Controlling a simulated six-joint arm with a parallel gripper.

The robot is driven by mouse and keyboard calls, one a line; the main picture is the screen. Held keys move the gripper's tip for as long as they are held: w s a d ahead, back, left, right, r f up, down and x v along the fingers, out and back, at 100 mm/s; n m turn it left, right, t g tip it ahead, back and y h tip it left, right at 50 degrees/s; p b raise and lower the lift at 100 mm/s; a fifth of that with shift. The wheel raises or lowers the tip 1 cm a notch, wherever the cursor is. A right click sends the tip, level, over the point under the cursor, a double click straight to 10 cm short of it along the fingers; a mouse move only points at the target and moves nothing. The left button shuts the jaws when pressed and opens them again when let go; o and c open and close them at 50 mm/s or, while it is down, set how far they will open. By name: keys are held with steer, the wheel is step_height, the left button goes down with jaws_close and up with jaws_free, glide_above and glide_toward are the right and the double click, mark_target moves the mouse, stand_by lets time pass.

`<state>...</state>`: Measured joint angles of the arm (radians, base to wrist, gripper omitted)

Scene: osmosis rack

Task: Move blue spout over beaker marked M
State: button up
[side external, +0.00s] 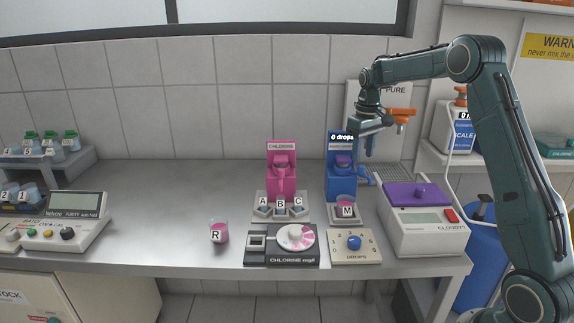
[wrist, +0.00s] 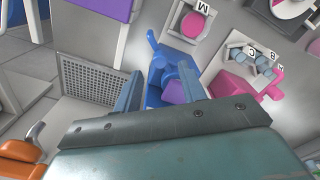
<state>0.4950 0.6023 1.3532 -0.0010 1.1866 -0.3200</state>
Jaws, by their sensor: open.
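The blue spout (side external: 365,178) juts to the right from the blue dispenser (side external: 334,184), which has a "0 drops" display. Its tip points beside the beaker, not above it. The spout also shows in the wrist view (wrist: 157,48). The beaker marked M (side external: 346,210) holds pink liquid and stands in front of the dispenser; it is also in the wrist view (wrist: 193,24). My gripper (side external: 369,146) is open and empty, above and slightly behind the spout. In the wrist view its two fingers (wrist: 160,84) point toward the blue dispenser.
A pink chlorine dispenser (side external: 280,180) with beakers A, B and C stands to the left. A white meter with a purple lid (side external: 412,195) is close on the right. An orange tap (side external: 400,115) is near my wrist. A knob box (side external: 355,246) lies in front.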

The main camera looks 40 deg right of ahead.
mark_target(361, 165)
steer(key=shift+f, duration=2.1)
steer(key=shift+c, duration=0.4)
jaws_close()
